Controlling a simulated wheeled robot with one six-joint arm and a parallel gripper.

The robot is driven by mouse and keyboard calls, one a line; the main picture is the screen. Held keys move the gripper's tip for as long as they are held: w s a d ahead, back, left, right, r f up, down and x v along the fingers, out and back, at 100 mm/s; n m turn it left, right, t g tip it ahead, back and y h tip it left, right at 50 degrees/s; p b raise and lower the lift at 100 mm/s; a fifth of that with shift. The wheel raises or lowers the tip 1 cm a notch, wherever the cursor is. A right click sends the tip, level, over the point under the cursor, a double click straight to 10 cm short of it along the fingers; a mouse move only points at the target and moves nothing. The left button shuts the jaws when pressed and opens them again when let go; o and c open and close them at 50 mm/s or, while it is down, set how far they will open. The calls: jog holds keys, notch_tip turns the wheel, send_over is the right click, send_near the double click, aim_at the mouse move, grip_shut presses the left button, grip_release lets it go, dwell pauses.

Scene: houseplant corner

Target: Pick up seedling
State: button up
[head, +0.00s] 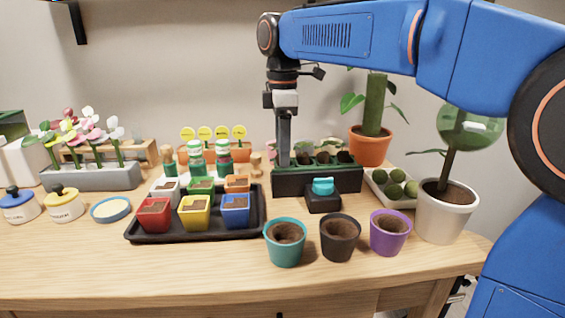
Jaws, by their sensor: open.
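Several small seedlings with green and pinkish leaves (328,145) stand in a row in a dark planter box (335,181) at the back middle of the table. My gripper (284,158) points straight down over the left end of this box, among the leaves there. It is open, and no seedling shows clearly between its fingers. The finger tips are small and partly merge with the leaves and the box, so I cannot tell whether they touch a plant.
Teal (286,243), dark (340,237) and purple (389,232) soil-filled pots stand in front. A small black stand with a turquoise item (323,187) is before the box. A black tray (140,233) holds several coloured pots. A large white pot (446,215) stands right. The front table strip is clear.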

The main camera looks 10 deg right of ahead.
jog(key=c, duration=1.1)
jog(key=shift+r, duration=0.1)
notch_tip(320, 180, up, 10)
jog(key=shift+f, duration=0.1)
